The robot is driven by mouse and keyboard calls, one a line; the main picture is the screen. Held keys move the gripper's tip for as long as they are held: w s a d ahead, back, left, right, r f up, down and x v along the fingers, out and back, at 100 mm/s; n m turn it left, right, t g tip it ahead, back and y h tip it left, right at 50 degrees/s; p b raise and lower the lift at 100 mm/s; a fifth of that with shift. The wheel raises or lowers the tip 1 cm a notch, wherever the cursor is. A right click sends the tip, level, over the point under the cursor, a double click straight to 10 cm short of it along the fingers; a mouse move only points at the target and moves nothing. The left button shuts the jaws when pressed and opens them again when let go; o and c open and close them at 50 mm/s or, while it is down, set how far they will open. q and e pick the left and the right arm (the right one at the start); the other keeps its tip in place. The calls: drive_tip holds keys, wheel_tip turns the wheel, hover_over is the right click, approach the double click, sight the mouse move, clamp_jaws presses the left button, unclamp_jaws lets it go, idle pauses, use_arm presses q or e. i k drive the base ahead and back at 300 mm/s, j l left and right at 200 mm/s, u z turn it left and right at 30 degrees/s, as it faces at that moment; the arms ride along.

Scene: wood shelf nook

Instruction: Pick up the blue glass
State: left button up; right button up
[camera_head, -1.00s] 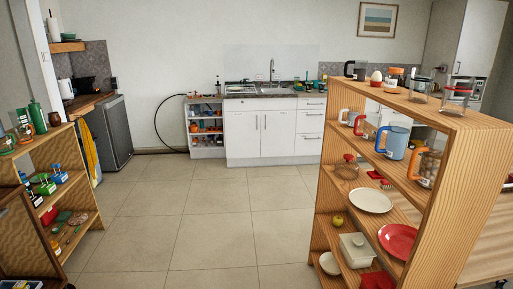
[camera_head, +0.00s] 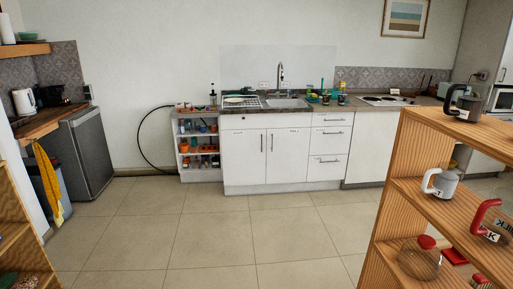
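I cannot make out a blue glass for certain. Small blue and other coloured items stand on the low white open shelf (camera_head: 183,172) left of the sink cabinet, too small to name. Small dark and green-blue items (camera_head: 325,97) stand on the counter (camera_head: 301,109) right of the sink (camera_head: 287,103); I cannot tell whether one is a glass. Neither of my grippers is in view.
The tiled floor (camera_head: 215,235) ahead is clear up to the white cabinets (camera_head: 265,160). A wooden shelf (camera_head: 400,180) with a white mug (camera_head: 440,183) and a red-handled cup (camera_head: 490,228) stands close right. Another wooden shelf (camera_head: 14,225) edges in left. A grey fridge (camera_head: 85,150) stands back left.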

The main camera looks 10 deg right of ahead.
sight(342, 95)
drive_tip(key=i+z, duration=0.1)
drive_tip(key=i, duration=0.9)
drive_tip(key=i+j+z, duration=0.1)
drive_tip(key=i, duration=0.9)
drive_tip(key=i+l+z, duration=0.4)
drive_tip(key=i, duration=0.5)
drive_tip(key=i+j+z, duration=0.1)
drive_tip(key=i+z, duration=0.3)
drive_tip(key=i, duration=0.55)
drive_tip(key=i+l+u, duration=0.3)
drive_tip(key=i+l, duration=0.35)
drive_tip(key=i+l+u, duration=0.3)
drive_tip(key=i+l, duration=0.25)
drive_tip(key=l, duration=0.2)
